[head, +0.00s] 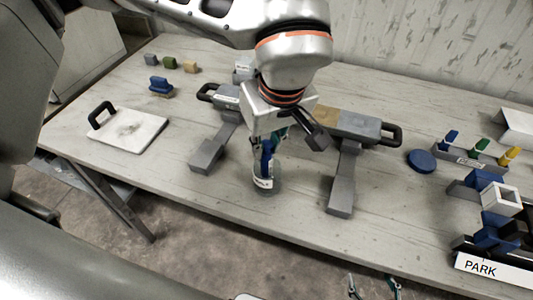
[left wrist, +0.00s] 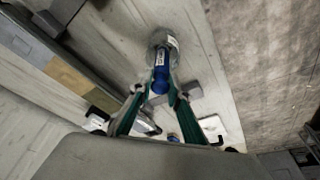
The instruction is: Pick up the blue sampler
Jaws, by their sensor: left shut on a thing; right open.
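The blue sampler (head: 267,155) is upright near the middle of the table, its lower end inside a clear, labelled jar (head: 264,183). My left gripper (head: 268,137) comes down from above and is shut on the sampler's upper part. In the left wrist view, the sampler (left wrist: 160,76) is between the green-sided fingers (left wrist: 153,97), with the clear jar (left wrist: 163,42) around its far end. Whether the sampler touches the jar's bottom cannot be told. My right gripper (head: 374,286) is open and empty at the bottom edge of the head view, in front of the table.
Grey fixtures with black handles (head: 391,134) and long grey legs (head: 342,185) flank the jar. A white board (head: 128,129) lies left. A blue disc (head: 422,161), a rack (head: 470,160) with coloured pieces, and a PARK stand (head: 480,267) are right. Front-centre table is clear.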

